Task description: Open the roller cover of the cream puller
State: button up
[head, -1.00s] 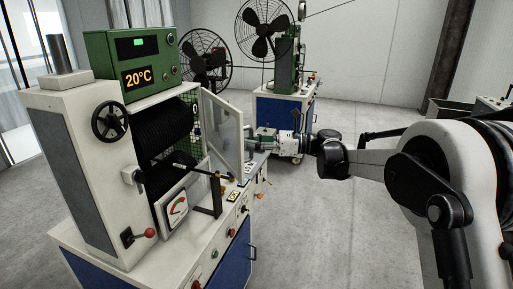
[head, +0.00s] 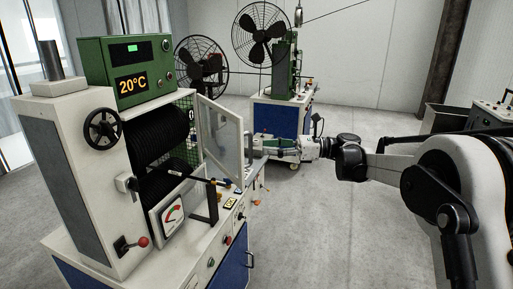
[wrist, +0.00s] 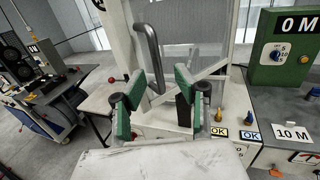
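The cream puller (head: 62,150) stands at the left in the head view, with its dark rollers (head: 160,135) exposed. Its roller cover (head: 222,132), a clear panel in a pale frame, stands out from the machine, partly open. In the wrist view the cover (wrist: 200,28) fills the upper middle, with a grey bar handle (wrist: 149,58) on it. My gripper (head: 262,148) is at the outer side of the cover. Its green-padded fingers (wrist: 158,98) are apart, and the handle's lower end shows between them. I cannot tell whether they touch it.
A green display box (head: 127,72) sits on the puller. A control bench (head: 225,225) with knobs and labels lies below the cover. A second machine on a blue cabinet (head: 283,115) and fans (head: 262,33) stand behind. Grey floor (head: 330,225) is clear at the right.

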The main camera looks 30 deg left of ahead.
jog(key=v, duration=0.6)
jog(key=shift+d, duration=0.25)
jog(key=shift+w+f, duration=0.1)
jog(key=shift+w, duration=0.05)
